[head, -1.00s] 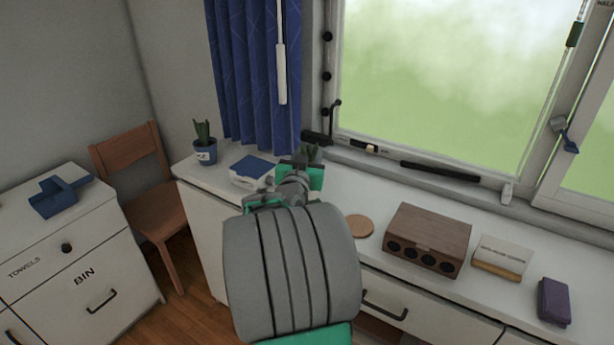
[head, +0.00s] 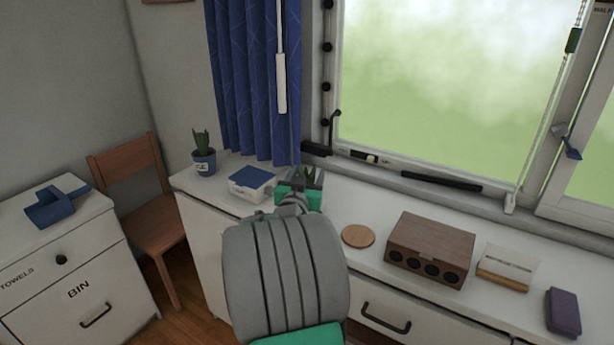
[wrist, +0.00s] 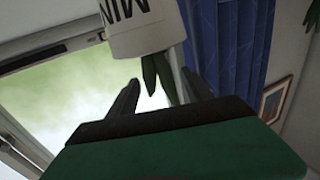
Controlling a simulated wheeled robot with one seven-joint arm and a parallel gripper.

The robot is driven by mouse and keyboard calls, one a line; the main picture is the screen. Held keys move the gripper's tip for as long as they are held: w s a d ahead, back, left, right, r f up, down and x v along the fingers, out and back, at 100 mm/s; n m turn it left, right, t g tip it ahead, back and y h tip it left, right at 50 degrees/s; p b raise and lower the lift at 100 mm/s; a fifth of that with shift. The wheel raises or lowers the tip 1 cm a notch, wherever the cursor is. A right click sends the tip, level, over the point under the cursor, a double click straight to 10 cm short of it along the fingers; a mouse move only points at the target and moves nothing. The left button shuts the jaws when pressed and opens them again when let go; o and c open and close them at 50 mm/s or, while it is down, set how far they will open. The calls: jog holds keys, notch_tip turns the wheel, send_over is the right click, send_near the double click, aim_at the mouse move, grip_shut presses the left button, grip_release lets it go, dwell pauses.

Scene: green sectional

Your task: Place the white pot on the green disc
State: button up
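The white pot (wrist: 145,28) shows at the top of the wrist view, upside down, with dark letters on its side and green leaves (wrist: 158,75) hanging between the finger lines. In the head view only leaves (head: 311,178) show behind my gripper (head: 300,188); the pot itself is hidden there. In the wrist view my gripper (wrist: 160,92) has its two dark fingers apart, with the pot beyond them; I see no grip on it. I see no green disc. A round tan disc (head: 358,236) lies on the white counter, right of my gripper.
A blue-lidded white box (head: 252,183) and a blue potted plant (head: 204,161) stand left of my gripper. A brown speaker box (head: 430,250), a card holder (head: 506,268) and a purple block (head: 563,312) stand to the right. The window and curtain (head: 257,80) rise behind.

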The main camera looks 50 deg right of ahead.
jog(key=shift+r, duration=0.1)
jog(key=shift+a+r, duration=0.1)
jog(key=shift+r, duration=0.05)
jog(key=b+v, duration=0.2)
jog(key=v, duration=1)
jog(key=w+a+f+n+y, duration=0.3)
jog(key=a+f+y, duration=0.2)
jog(key=a+f, duration=0.3)
jog(key=w+a+f+n+y, duration=0.2)
jog(key=a+f+y, duration=0.3)
jog(key=a, duration=0.5)
jog(key=s+a+f+n+g+y, duration=0.1)
jog(key=s+a+n+g+y, duration=0.1)
jog(key=a, duration=0.7)
jog(key=s+a+f+n+g+y, duration=0.2)
jog(key=s+a+n, duration=0.4)
jog(key=a, duration=0.4)
jog(key=g+y, duration=0.1)
jog(key=y, duration=0.1)
jog(key=shift+s+f+n+y, duration=0.3)
jog(key=shift+s, duration=0.1)
